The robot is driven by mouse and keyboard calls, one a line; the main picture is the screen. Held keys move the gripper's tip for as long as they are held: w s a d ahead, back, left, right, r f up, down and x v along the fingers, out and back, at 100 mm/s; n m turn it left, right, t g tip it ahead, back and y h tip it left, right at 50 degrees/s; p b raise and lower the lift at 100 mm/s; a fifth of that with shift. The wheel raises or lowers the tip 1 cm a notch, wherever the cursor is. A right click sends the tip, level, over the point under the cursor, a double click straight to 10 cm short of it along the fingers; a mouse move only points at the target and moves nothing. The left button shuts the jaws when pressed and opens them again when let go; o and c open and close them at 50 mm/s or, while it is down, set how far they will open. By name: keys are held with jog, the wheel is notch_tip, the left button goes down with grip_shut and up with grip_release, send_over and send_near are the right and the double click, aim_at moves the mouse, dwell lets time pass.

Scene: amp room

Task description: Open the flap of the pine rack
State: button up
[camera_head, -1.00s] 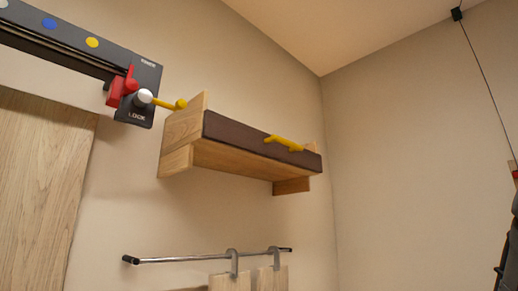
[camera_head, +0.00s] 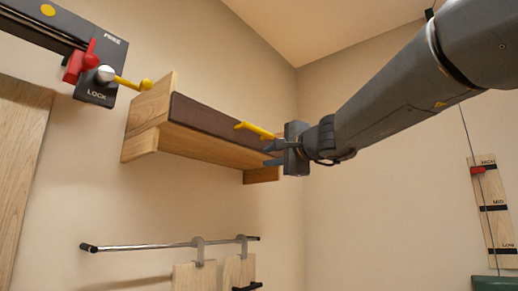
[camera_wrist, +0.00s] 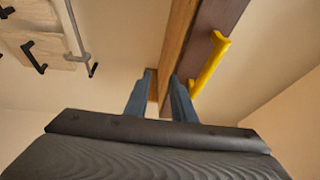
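The pine rack (camera_head: 145,128) is mounted on the wall, with pale wooden end boards and a dark brown flap (camera_head: 205,120) across its front, hanging shut. A yellow handle (camera_head: 254,130) sits on the flap towards its right end; it also shows in the wrist view (camera_wrist: 210,62). My gripper (camera_head: 272,153) is at the rack's right end, just below and right of the handle. In the wrist view the two fingers (camera_wrist: 160,95) are apart with a gap between them, below the handle and beside it. Nothing is seen held. Whether the fingers touch the rack is unclear.
A black rail with a red piece and a LOCK block (camera_head: 97,85) is at the upper left. A metal rod (camera_head: 150,246) with hanging boards (camera_head: 240,270) runs below the rack. A labelled pale board (camera_head: 492,215) hangs at the right. The wall between is clear.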

jog(key=m+t, duration=0.1)
jog(key=t, duration=0.1)
send_near(260, 131)
jog(key=x, duration=0.3)
jog(key=shift+y, duration=0.4)
jog(key=p+x, duration=0.3)
jog(key=x, duration=0.4)
jog(key=shift+w+a+r+p, duration=0.1)
jog(key=shift+w+p, duration=0.3)
grip_shut()
